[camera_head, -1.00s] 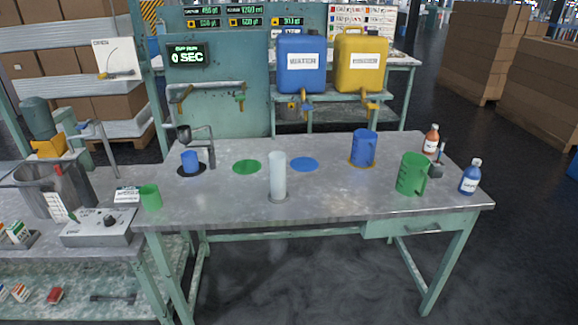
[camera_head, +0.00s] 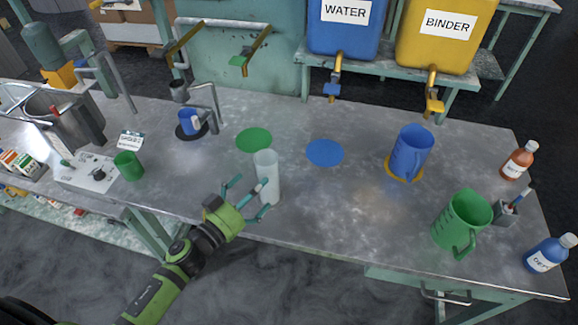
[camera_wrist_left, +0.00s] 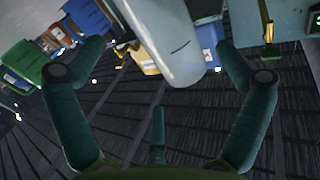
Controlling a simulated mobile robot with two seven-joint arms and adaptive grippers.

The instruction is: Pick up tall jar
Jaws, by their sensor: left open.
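The tall jar (camera_head: 267,178) is a pale, translucent upright cylinder near the front edge of the metal table (camera_head: 310,210). My left gripper (camera_head: 249,197) comes in from the lower left and is open. Its green fingers are spread at the jar's near left side. In the left wrist view the jar (camera_wrist_left: 167,42) shows in the gap between the open fingers (camera_wrist_left: 162,50), with dark space between it and both side fingers. I cannot tell whether any finger touches it. My right gripper is not in view.
A green disc (camera_head: 254,139) and a blue disc (camera_head: 325,152) lie behind the jar. A blue jug (camera_head: 410,152) and a green jug (camera_head: 461,222) stand to the right. A small blue cup (camera_head: 189,122) and a green cup (camera_head: 128,166) stand left. Bare table lies right of the jar.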

